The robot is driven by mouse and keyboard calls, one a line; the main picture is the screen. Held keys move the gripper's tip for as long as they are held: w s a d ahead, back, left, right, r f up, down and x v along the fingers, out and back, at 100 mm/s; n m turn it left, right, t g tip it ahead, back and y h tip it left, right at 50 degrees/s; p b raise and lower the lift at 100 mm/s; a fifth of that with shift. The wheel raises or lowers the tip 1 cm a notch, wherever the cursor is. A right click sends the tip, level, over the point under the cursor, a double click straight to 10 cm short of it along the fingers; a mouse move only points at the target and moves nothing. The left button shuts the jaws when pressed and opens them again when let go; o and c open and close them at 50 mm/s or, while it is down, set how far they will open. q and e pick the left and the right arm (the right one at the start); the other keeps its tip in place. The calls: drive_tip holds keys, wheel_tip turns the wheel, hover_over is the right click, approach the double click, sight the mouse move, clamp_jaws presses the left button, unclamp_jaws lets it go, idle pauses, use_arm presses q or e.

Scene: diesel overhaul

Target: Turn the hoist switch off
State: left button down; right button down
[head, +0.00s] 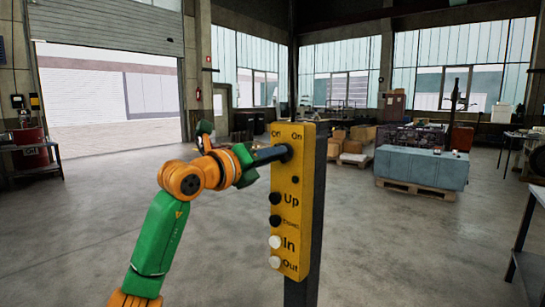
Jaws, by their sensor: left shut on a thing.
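The hoist control box (309,213) is a tall yellow box on a dark post. Its front is marked Off and On at the top, with Up, Down, In and Out buttons below. My left gripper (268,156) reaches in from the left and is shut on the hoist switch (284,153), a dark knob just under the Off and On labels. The gripper hides much of the knob, so I cannot tell which way it points. My right gripper is not in view.
A blue crate (421,168) on a pallet stands at the right, with cardboard boxes (355,140) behind the post. A table edge (525,235) shows at the far right. A red drum (30,146) stands at the far left. The floor around the post is clear.

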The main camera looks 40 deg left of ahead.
use_arm(q)
drive_tip(key=shift+r+n, duration=0.25)
drive_tip(key=shift+n, duration=0.05)
drive_tip(key=c, duration=0.8)
unclamp_jaws()
drive_tip(key=shift+w+f, duration=0.1)
drive_tip(key=shift+f, duration=0.05)
drive_tip(key=s+b, duration=0.3)
drive_tip(key=s, duration=0.4)
drive_tip(key=shift+a+b, duration=0.3)
